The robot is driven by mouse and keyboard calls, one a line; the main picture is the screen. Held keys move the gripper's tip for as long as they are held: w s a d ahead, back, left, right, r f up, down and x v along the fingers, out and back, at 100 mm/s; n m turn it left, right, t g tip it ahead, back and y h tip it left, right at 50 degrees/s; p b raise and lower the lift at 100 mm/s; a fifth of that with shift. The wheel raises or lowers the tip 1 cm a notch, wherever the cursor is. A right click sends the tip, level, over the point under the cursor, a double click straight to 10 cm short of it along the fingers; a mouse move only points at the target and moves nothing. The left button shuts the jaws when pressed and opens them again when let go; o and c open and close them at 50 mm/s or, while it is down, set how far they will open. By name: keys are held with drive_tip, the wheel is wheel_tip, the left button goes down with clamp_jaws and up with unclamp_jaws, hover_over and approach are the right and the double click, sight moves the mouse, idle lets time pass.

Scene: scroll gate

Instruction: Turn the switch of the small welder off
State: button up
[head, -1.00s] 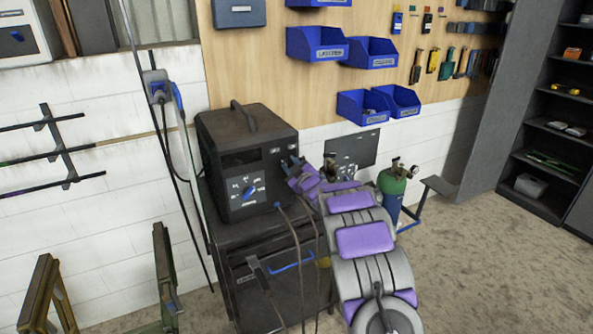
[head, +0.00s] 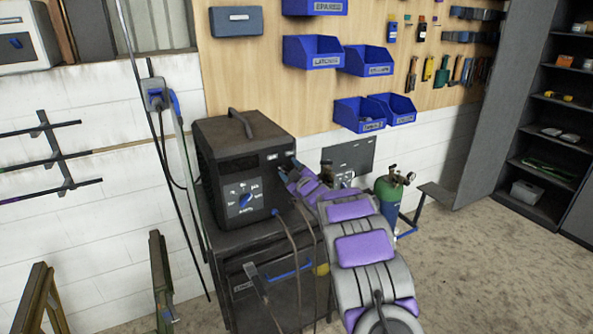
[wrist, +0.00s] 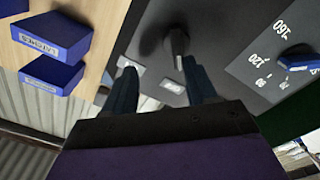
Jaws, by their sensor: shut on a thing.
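The small welder (head: 222,155) is a dark box with a top handle, standing on a dark cart. Its front has a dial with a blue pointer (head: 246,198), seen also in the wrist view (wrist: 300,62) beside the numbers 160, 120 and 80. My gripper (head: 290,172) is at the upper right of the welder's front. In the wrist view, the dark switch (wrist: 177,44) stands out from the panel at the fingertips, nearer the right finger. My gripper (wrist: 160,75) is shut on the switch. Pale labels sit beside it. The switch is hidden in the head view.
The cart (head: 215,265) has cables hanging down its front. A green and blue gas cylinder (head: 389,200) stands right of my arm. Blue bins (head: 314,52) hang on the wooden wall board. Open floor (head: 490,270) lies to the right.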

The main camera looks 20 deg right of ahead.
drive_tip(key=shift+w+a, duration=0.2)
drive_tip(key=shift+a, duration=0.2)
drive_tip(key=shift+s+d+f, duration=0.1)
drive_tip(key=shift+d, duration=0.1)
drive_tip(key=s+p, duration=0.2)
drive_tip(key=s, duration=1.5)
drive_tip(key=shift+s+d+f, duration=0.25)
drive_tip(key=shift+d, duration=0.05)
drive_tip(key=shift+d, duration=0.2)
drive_tip(key=shift+w, duration=0.1)
